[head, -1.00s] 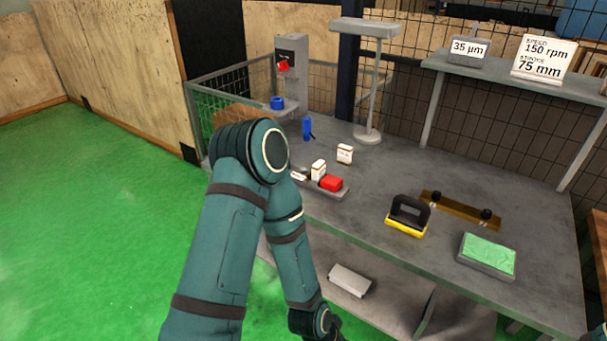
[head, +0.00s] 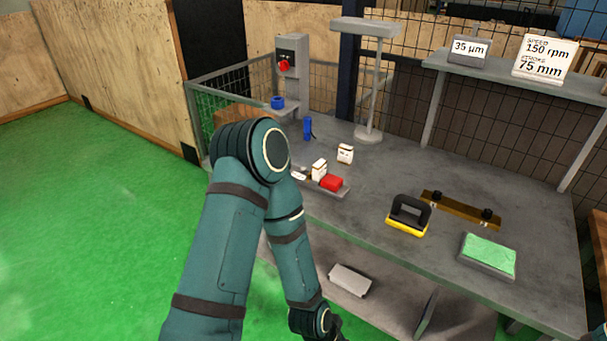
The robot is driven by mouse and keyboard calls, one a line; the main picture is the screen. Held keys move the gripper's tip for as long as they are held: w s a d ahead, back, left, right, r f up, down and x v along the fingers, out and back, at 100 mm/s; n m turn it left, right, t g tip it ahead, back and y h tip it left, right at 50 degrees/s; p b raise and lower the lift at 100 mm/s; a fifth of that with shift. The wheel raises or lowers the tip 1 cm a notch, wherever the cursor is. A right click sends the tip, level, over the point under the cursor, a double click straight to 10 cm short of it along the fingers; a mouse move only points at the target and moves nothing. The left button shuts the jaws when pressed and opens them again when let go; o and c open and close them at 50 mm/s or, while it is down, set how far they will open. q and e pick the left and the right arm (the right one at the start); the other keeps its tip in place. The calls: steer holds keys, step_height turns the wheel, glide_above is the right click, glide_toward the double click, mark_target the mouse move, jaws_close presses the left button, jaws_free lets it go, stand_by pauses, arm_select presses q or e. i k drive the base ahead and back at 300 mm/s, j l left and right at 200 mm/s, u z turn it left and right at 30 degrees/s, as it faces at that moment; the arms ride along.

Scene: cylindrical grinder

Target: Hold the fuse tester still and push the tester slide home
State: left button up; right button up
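A low grey tray-like unit with a red block (head: 332,183) and a white labelled block (head: 319,169) lies near the front left edge of the bench. It may be the fuse tester with its slide, but it is too small to tell, and my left arm hides part of its left end. My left arm comes down in front of the bench and its wrist ends at the bottom edge of the head view. Neither my left nor my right gripper shows.
The grey bench (head: 385,175) also carries a white labelled box (head: 345,153), a blue bottle-like item (head: 307,128), a lamp stand (head: 368,135), a yellow-and-black handled block (head: 408,216), a brass bar (head: 460,209) and a green-topped box (head: 488,256). Clear bench lies between them.

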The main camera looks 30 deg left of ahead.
mark_target(331, 182)
steer(key=i+j, duration=0.1)
steer(key=j, duration=0.35)
steer(key=i+j, duration=0.15)
steer(key=j, duration=0.25)
steer(key=i+j+z, duration=0.1)
steer(key=j, duration=0.35)
